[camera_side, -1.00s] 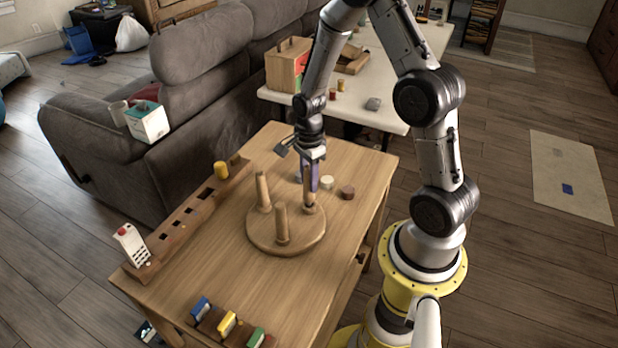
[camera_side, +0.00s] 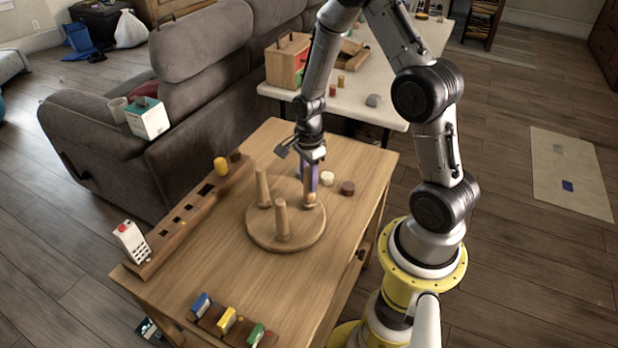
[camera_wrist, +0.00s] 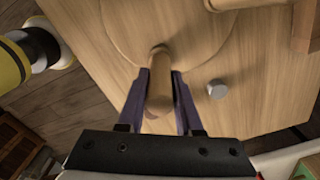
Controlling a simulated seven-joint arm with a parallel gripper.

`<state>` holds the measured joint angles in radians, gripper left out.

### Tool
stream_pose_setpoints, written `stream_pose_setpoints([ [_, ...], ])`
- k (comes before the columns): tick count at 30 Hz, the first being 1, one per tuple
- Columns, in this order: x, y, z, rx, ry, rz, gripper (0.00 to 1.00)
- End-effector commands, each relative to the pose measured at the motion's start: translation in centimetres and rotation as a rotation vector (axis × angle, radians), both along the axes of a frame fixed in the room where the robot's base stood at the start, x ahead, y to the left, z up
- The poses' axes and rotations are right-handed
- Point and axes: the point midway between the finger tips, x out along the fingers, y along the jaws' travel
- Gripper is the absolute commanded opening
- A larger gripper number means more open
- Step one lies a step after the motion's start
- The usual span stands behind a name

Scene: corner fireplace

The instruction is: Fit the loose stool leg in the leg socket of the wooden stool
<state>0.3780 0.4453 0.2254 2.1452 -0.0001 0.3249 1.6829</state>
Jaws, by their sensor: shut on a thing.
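The wooden stool (camera_side: 262,236) lies upside down on the wooden table, its round seat flat and two legs pointing up from it. My gripper (camera_side: 308,178) is at the seat's back right edge, with its purple fingers shut on the loose stool leg (camera_side: 309,198). The leg stands close to upright over that edge, its lower end at the seat. In the wrist view the leg (camera_wrist: 160,85) sits between both fingers (camera_wrist: 160,100), with the seat (camera_wrist: 190,40) beyond it. The leg socket is hidden, so I cannot tell how deep the leg sits.
A pale disc (camera_side: 327,179) and a brown disc (camera_side: 348,188) lie right of my gripper. A slotted wooden rack (camera_side: 165,245) runs along the table's left edge, with a yellow cylinder (camera_side: 221,167) near its back end. Small coloured blocks (camera_side: 228,321) stand at the front.

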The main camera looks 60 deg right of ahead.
Motion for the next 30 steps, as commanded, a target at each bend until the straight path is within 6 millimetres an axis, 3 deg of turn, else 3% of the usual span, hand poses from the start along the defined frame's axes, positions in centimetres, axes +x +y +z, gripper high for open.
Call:
stream_pose_setpoints([
  [16, 0.0, 0.0, -0.76, 0.0, 0.0, 0.0, 0.0],
  [17, 0.0, 0.0, -0.78, 0.0, 0.0, 0.0, 0.36],
  [22, 0.0, 0.0, -0.76, 0.0, 0.0, 0.0, 0.66],
  [30, -0.01, 0.0, -0.75, 0.0, 0.0, 0.0, 0.69],
])
